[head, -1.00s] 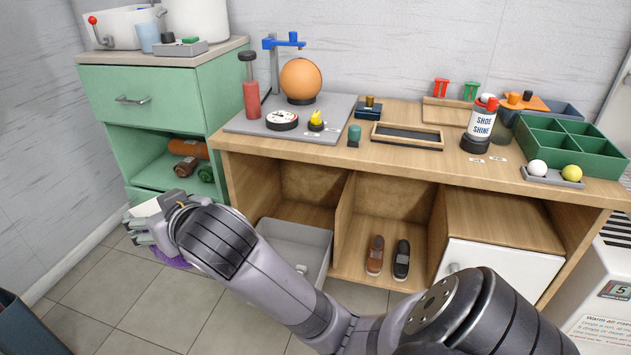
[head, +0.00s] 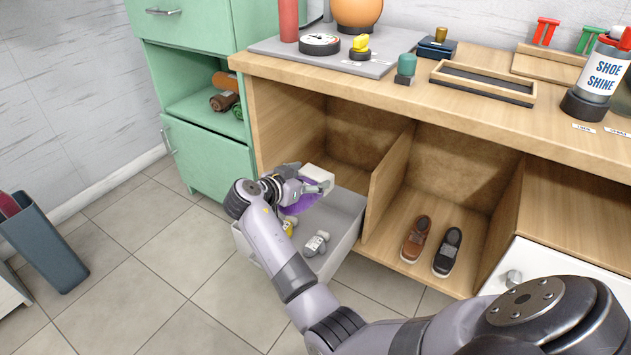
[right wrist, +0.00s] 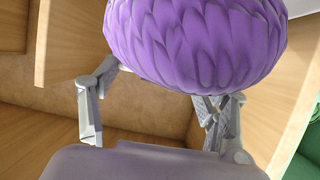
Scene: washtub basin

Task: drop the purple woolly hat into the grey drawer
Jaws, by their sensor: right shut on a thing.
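The purple woolly hat (head: 300,206) hangs in my right gripper (head: 306,189), mostly hidden by the wrist and fingers in the head view. In the right wrist view the ribbed hat (right wrist: 195,42) fills the top middle, with the fingers of the right gripper (right wrist: 160,108) on either side below it. My right gripper is shut on the hat. The grey drawer (head: 346,212) is an open-topped box pulled out under the bench's left bay. The hat appears over its back part; its height above the drawer floor is unclear. My left gripper is not in view.
A wooden partition (head: 388,180) stands right of the drawer. A brown shoe (head: 416,240) and a black shoe (head: 447,252) stand in the middle bay. A green cabinet (head: 205,150) is at the left. The overhanging wooden bench top (head: 400,105) is above. A dark bin (head: 45,245) stands far left.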

